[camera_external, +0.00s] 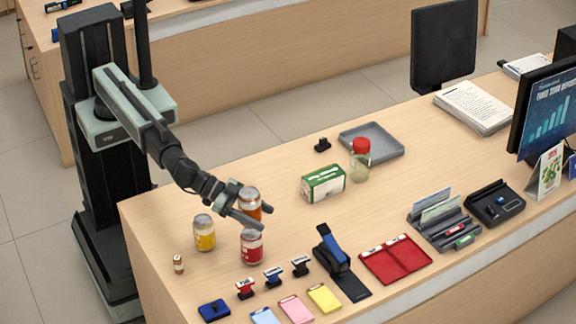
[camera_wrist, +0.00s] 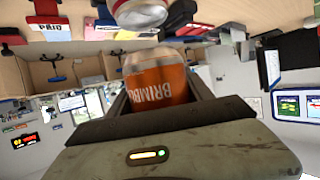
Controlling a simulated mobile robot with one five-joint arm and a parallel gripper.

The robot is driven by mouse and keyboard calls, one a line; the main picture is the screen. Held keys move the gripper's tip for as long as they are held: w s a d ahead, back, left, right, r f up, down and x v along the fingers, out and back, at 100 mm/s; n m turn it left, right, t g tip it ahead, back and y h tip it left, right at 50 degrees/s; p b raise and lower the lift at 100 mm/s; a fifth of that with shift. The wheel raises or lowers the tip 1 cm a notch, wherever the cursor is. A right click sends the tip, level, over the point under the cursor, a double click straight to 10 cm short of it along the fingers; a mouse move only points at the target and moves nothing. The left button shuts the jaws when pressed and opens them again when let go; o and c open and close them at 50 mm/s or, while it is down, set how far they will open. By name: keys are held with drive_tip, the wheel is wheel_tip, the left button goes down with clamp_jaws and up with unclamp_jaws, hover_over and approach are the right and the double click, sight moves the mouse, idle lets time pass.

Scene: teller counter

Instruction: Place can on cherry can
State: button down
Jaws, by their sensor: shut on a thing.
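My gripper (camera_external: 256,215) is shut on an orange can (camera_external: 250,200) with a silver top. In the wrist view the orange can (camera_wrist: 156,84) sits between the jaws, its pale lettering upside down. A red can (camera_external: 252,247) with a silver top, likely the cherry can, stands upright on the counter, just in front of the held can. In the wrist view part of the red can (camera_wrist: 138,12) shows at the top edge, close to the orange can. The height of the held can above the counter is hard to tell.
A yellow can (camera_external: 204,234) stands left of the red can. Stamps (camera_external: 272,277) and a blue-black stapler (camera_external: 340,262) lie in front. A green-white box (camera_external: 323,184), a red-lidded jar (camera_external: 361,162) and a grey tray (camera_external: 384,133) stand to the right.

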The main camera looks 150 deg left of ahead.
wheel_tip(320, 180, down, 4)
drive_tip(key=b, duration=0.2)
drive_tip(key=shift+r+b, duration=0.1)
drive_tip(key=shift+b, duration=0.3)
drive_tip(key=shift+r, duration=0.2)
drive_tip(key=shift+f, duration=0.1)
drive_tip(key=shift+c, duration=2.1)
unclamp_jaws()
drive_tip(key=p+v, duration=0.5)
drive_tip(key=v, duration=0.7)
